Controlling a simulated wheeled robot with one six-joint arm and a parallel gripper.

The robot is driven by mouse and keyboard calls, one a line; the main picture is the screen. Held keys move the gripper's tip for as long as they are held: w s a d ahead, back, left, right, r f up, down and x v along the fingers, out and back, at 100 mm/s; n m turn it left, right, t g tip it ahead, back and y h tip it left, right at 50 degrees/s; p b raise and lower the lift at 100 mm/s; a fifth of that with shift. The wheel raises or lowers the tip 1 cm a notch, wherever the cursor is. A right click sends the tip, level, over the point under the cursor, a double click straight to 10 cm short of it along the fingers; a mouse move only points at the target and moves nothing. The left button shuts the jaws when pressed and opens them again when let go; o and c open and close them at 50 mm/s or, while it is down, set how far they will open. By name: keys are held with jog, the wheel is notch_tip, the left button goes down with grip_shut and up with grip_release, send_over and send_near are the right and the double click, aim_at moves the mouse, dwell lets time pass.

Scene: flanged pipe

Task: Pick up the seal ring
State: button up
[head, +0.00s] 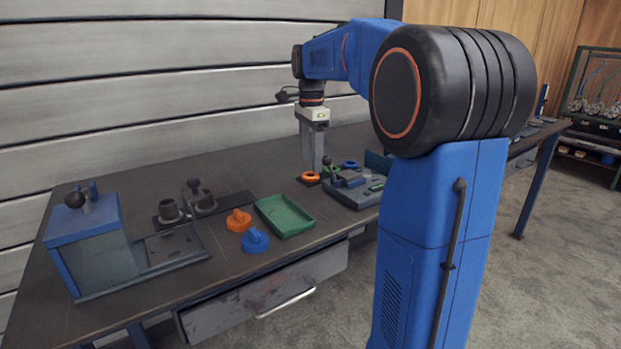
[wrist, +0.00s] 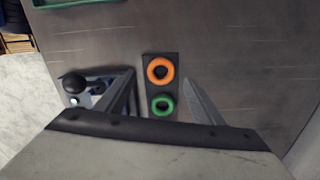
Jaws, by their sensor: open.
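An orange ring (wrist: 160,70) and a green ring (wrist: 162,103) lie in a row on a small dark plate (wrist: 150,88) on the table. Either could be the seal ring; I cannot tell which is meant. The orange ring also shows in the head view (head: 310,177), just below my gripper (head: 314,170). In the wrist view my gripper (wrist: 160,77) is open and empty, with one finger on each side of the plate. The fingers are above the table, apart from the rings.
A grey fixture with a black knob (wrist: 76,84) stands close to the left finger. A drawer (head: 265,295) hangs below the table.

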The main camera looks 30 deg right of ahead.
aim_at(310, 174)
jog(key=shift+f, duration=1.95)
jog(key=shift+c, duration=0.3)
jog(key=c, duration=1.1)
jog(key=shift+o, duration=0.2)
jog(key=shift+w+r, duration=0.1)
jog(key=shift+r, duration=0.05)
notch_tip(310, 174, up, 13)
jog(key=shift+f, duration=0.2)
